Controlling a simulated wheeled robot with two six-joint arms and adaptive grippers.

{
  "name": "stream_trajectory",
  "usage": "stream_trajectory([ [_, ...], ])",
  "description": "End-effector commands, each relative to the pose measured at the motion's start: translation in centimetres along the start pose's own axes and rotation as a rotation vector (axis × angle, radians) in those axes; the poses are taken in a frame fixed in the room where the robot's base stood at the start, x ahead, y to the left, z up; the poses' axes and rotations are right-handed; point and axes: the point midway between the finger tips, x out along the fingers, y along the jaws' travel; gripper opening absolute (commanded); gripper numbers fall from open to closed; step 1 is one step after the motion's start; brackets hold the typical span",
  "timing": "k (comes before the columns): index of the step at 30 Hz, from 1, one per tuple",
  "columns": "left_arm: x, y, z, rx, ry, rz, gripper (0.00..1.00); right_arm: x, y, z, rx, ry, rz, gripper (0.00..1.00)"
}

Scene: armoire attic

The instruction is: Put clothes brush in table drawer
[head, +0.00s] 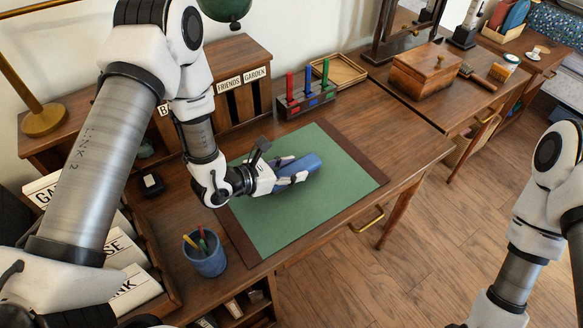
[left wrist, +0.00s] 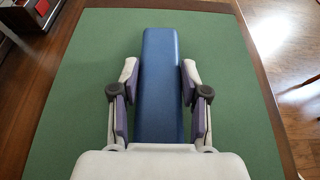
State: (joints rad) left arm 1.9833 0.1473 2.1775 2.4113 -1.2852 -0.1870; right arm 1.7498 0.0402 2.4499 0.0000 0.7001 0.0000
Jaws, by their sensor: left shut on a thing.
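My left gripper (head: 279,177) is shut on a smooth blue oblong case (head: 302,165), over the green desk mat. In the left wrist view the fingers (left wrist: 159,92) press both sides of the blue case (left wrist: 160,60). I cannot tell whether the case touches the mat. A brown brush-like thing (head: 484,82), possibly the clothes brush, lies on the farther table beside a wooden box. The desk front has a brass drawer handle (head: 367,220); another handle (head: 488,116) shows on the farther table. My right gripper is out of view.
The green mat (head: 345,180) is otherwise bare. A blue pen cup (head: 206,258) stands at the desk's near edge. A rack of coloured markers (head: 306,98) and a wooden tray (head: 340,72) stand behind the mat. A lidded wooden box (head: 425,72) sits on the farther table.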

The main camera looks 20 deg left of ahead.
Motion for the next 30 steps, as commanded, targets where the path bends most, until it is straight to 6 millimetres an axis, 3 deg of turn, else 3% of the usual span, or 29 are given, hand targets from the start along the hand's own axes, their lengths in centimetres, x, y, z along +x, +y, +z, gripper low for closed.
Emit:
stream_trajectory([
  [8, 0.2, 0.0, -0.4, 0.0, 0.0, 0.0, 0.07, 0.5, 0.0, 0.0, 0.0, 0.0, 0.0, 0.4],
  [9, 0.1, 0.0, -0.3, 0.0, 0.0, 0.0, 0.52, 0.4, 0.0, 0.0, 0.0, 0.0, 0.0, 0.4],
  [11, 0.1, 0.0, -0.2, 0.0, 0.0, 0.0, 0.7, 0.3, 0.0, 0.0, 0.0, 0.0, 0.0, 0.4],
  [23, -0.4, 0.1, 0.3, -0.002, 0.001, 0.001, 0.7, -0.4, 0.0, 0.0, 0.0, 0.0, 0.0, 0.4],
  [26, -2.2, 0.1, 0.4, -0.006, 0.001, 0.003, 0.7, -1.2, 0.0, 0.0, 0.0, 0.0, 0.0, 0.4],
  [30, -6.1, 0.2, 0.7, -0.011, 0.001, 0.006, 0.7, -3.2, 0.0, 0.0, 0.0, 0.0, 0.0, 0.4],
])
